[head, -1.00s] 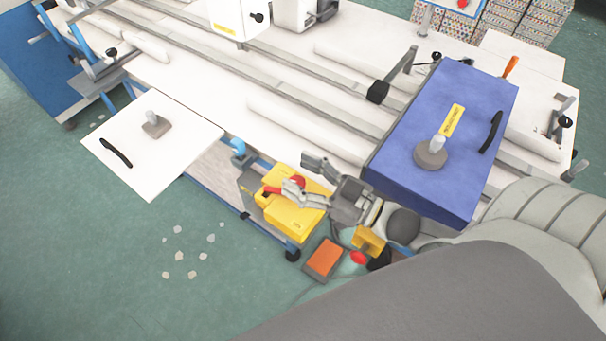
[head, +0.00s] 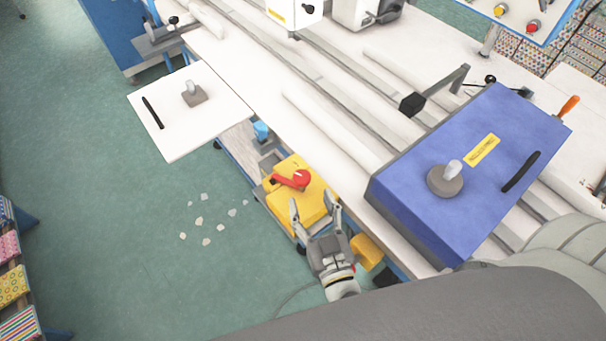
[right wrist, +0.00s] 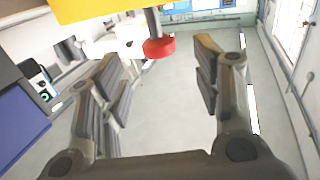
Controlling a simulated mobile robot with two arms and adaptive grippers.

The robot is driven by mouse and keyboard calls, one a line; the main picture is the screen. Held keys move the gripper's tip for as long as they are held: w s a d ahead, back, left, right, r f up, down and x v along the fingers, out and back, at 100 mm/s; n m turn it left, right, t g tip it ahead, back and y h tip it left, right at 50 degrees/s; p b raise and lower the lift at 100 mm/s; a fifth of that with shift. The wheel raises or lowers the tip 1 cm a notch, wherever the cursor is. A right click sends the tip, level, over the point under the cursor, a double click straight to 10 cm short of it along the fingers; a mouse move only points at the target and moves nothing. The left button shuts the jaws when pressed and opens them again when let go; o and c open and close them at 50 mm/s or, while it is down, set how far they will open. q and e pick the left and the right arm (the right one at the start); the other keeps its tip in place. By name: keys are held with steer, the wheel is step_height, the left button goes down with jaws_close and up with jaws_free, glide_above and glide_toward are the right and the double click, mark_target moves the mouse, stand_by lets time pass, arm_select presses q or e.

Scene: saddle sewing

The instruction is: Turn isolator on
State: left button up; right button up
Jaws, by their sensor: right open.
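The isolator is a yellow box (head: 312,202) below the front edge of the long white table. A red rotary handle (head: 299,179) sits on its top, its lever pointing left in the head view. My right gripper (head: 315,204) is open and empty at the box's near side, its fingers pointing toward the box. In the right wrist view the red handle (right wrist: 159,47) shows on a grey shaft near the top centre, between and beyond the open fingers. The yellow box (right wrist: 105,8) is cut off at the top there. My left gripper is out of view.
A blue box (head: 460,205) with a black handle and a grey knob stands on the table to the right. A white panel (head: 180,135) juts out at the left. A yellow part (head: 366,250) sits right of my gripper. The green floor at left is mostly clear.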

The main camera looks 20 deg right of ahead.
mark_target(305, 185)
steer(key=w+p, duration=0.1)
steer(key=w, duration=0.6)
steer(key=shift+d, duration=0.15)
steer(key=shift+w+p, duration=0.3)
steer(key=shift+w, duration=0.2)
steer(key=shift+c, duration=0.7)
jaws_close()
